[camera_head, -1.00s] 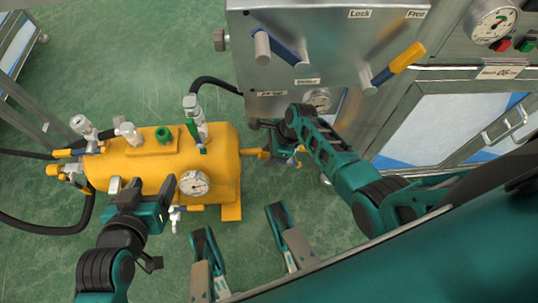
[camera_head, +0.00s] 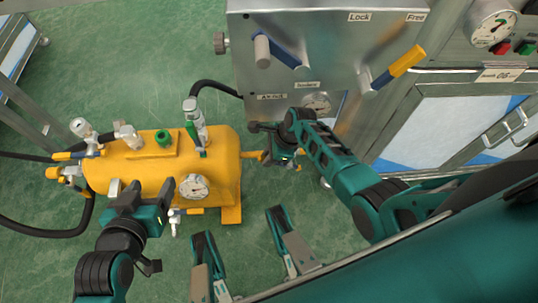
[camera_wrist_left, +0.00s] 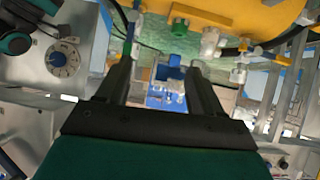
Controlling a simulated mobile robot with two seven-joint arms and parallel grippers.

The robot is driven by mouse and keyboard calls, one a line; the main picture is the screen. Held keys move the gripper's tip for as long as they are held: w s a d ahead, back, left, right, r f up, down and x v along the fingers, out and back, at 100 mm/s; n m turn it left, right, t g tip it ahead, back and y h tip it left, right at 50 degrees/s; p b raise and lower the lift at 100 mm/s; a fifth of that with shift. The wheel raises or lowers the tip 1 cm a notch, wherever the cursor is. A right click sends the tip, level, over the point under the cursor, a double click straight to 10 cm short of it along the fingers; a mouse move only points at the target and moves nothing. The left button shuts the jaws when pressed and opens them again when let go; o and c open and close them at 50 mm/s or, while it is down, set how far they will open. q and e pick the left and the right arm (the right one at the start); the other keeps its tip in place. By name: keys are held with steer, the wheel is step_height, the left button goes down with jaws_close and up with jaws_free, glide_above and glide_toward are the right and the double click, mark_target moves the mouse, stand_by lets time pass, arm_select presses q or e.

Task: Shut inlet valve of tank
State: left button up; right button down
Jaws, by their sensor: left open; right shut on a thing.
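The yellow tank (camera_head: 222,165) lies on the green floor, with fittings on top and a round gauge (camera_head: 193,187) on its near side. It also shows at the top of the left wrist view (camera_wrist_left: 225,12). My right gripper (camera_head: 268,155) is at the tank's right end, shut on the yellow valve handle (camera_head: 249,155) there; its fingers largely hide the grip. My left gripper (camera_head: 149,190) is open and empty by the tank's near side, left of the gauge. Its two dark fingers stand apart in the left wrist view (camera_wrist_left: 163,70).
A grey metal cabinet (camera_head: 325,45) with blue and yellow-blue levers stands behind my right arm. Black hoses (camera_head: 215,82) run to the tank. More yellow-handled valves (camera_head: 66,171) sit at its left end.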

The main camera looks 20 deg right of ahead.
steer(key=shift+r, duration=0.1)
steer(key=shift+s+d+r+y+p, duration=0.1)
steer(key=shift+d+r+y+p, duration=0.2)
steer(key=shift+y+p, duration=0.2)
steer(key=shift+s+d+r+t+y, duration=0.1)
steer(key=shift+d+r+t+y, duration=0.1)
steer(key=shift+d+t+y, duration=0.3)
steer(key=y, duration=0.1)
steer(key=d+y, duration=0.2)
steer(key=shift+s+d+r+t, duration=0.1)
steer(key=shift+s+r+t, duration=0.2)
steer(key=shift+r, duration=0.05)
steer(key=shift+s+d+r+y+b, duration=0.1)
steer(key=shift+d+y+b, duration=0.2)
steer(key=shift+y+b, duration=0.35)
arm_select(q)
steer(key=shift+s+d+f, duration=0.1)
steer(key=shift+f, duration=0.15)
arm_select(e)
steer(key=shift+s+d+r+y, duration=0.1)
steer(key=shift+d+y, duration=0.1)
steer(key=shift+y, duration=0.15)
arm_select(q)
steer(key=shift+d+r, duration=0.1)
steer(key=shift+r, duration=0.05)
